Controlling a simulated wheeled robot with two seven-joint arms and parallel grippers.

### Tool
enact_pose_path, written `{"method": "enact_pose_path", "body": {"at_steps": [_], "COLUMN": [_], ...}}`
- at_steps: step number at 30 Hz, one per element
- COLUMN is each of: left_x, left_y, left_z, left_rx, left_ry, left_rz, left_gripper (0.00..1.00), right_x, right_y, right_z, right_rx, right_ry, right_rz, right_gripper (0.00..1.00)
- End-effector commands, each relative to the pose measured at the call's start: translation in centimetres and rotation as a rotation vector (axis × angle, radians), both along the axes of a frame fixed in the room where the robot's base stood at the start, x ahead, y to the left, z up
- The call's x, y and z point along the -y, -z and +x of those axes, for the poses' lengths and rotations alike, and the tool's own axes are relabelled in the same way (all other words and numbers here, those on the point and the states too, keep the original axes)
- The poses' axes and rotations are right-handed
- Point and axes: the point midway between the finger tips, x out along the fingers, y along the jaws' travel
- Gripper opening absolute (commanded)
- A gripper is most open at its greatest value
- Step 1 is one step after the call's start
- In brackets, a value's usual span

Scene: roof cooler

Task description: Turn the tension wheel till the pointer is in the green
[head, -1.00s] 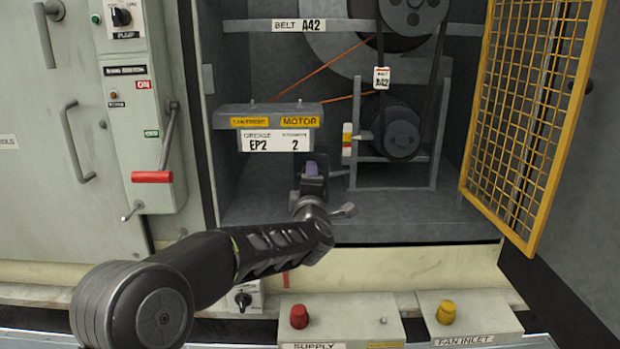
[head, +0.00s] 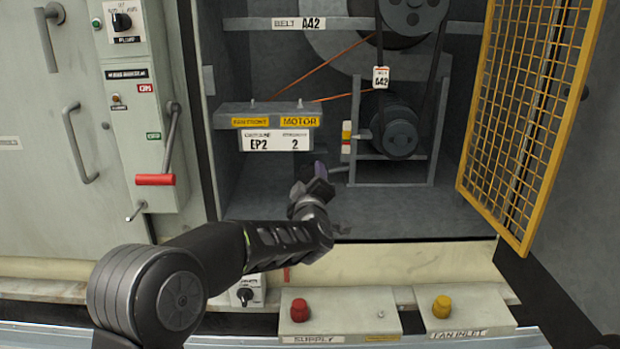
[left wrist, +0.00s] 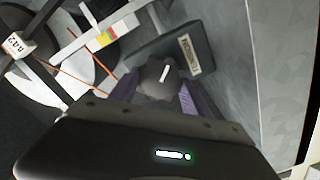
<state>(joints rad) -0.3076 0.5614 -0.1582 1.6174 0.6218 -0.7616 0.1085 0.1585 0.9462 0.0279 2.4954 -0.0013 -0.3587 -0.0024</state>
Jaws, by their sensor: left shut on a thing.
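My left gripper (head: 318,180) reaches into the open cabinet bay, below the EP2 label. In the left wrist view its purple fingers (left wrist: 190,102) are shut on a dark round wheel (left wrist: 160,82) with a white mark on its face. I take this as the tension wheel; in the head view my gripper hides it. A small coloured scale (head: 346,138) stands on the motor frame, right of the gripper; it also shows in the left wrist view (left wrist: 103,39). I cannot make out where its pointer stands. My right gripper is not in view.
A motor (head: 397,130) and belt stand behind the scale. A yellow mesh door (head: 520,120) hangs open at right. A box with a red-handled lever (head: 155,179) is at left. Red (head: 299,310) and yellow (head: 443,307) knobs sit on boxes below.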

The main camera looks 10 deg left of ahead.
Motion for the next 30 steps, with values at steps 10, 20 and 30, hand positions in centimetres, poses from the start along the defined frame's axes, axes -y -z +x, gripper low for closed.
{"method": "enact_pose_path", "body": {"at_steps": [10,20,30], "left_x": [0.1,0.0,0.4], "left_y": [0.2,0.1,0.1], "left_z": [0.0,0.0,-1.3], "left_rx": [-0.004,-0.001,0.000], "left_ry": [0.002,0.002,0.002], "left_rz": [0.001,0.000,-0.001], "left_gripper": [0.58,0.76,0.76], "right_x": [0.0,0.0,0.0], "right_y": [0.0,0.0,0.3], "right_z": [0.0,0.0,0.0], "right_rx": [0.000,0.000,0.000], "right_ry": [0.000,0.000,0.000], "right_rz": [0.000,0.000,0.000], "right_gripper": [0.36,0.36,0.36]}}
